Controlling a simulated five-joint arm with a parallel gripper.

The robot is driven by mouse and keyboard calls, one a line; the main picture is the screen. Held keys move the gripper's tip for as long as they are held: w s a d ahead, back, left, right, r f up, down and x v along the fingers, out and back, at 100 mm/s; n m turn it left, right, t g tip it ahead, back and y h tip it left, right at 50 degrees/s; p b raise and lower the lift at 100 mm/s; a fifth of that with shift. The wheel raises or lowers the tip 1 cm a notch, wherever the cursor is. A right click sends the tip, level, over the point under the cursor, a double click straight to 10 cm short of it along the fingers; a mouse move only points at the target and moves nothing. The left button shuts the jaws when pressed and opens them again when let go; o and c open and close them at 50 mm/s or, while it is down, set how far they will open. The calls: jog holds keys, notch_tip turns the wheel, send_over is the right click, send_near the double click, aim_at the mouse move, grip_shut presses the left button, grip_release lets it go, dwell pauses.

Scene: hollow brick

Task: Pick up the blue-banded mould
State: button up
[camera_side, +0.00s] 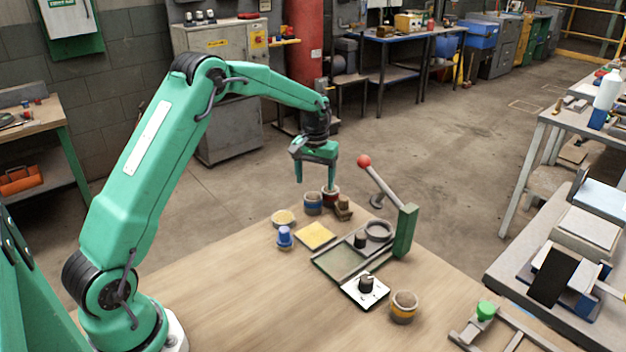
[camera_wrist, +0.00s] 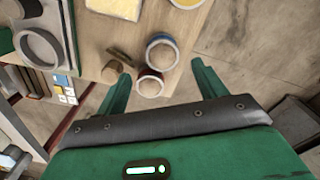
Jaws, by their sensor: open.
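The blue-banded mould (camera_side: 313,204) is a small brown round cup with a blue band, standing upright near the table's far edge. In the wrist view the blue-banded mould (camera_wrist: 162,54) shows from above, between and a little ahead of my fingertips. My gripper (camera_side: 315,185) is open and empty, pointing down above the far edge of the table, close to this mould. The wrist view shows both fingers of my gripper (camera_wrist: 161,72) spread apart. A similar cup with a dark red band (camera_side: 330,194) stands just right of the blue-banded one, partly hidden by a finger.
A small brown block (camera_side: 344,209) stands close by the cups. A yellow square (camera_side: 316,236), a shallow yellow dish (camera_side: 284,217) and a blue knobbed piece (camera_side: 285,238) lie nearer. A press with a red-balled lever (camera_side: 365,161) rises at right. The table's (camera_side: 220,300) left front is clear.

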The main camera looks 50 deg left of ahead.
aim_at(313, 196)
jog(key=shift+s+a+f, duration=0.1)
jog(key=shift+f, duration=1.85)
jog(key=shift+s+f, duration=0.1)
jog(key=shift+f, duration=1.85)
jog(key=c, duration=1.3)
jog(key=shift+r, duration=0.1)
jog(key=shift+c, duration=0.3)
jog(key=shift+w+r, duration=0.1)
jog(key=shift+r, duration=0.75)
notch_tip(313, 196, up, 2)
jog(key=shift+r, duration=0.15)
jog(key=s+d+r, duration=0.3)
jog(key=d+r, duration=0.4)
jog(key=d, duration=0.4)
jog(key=shift+s, duration=0.15)
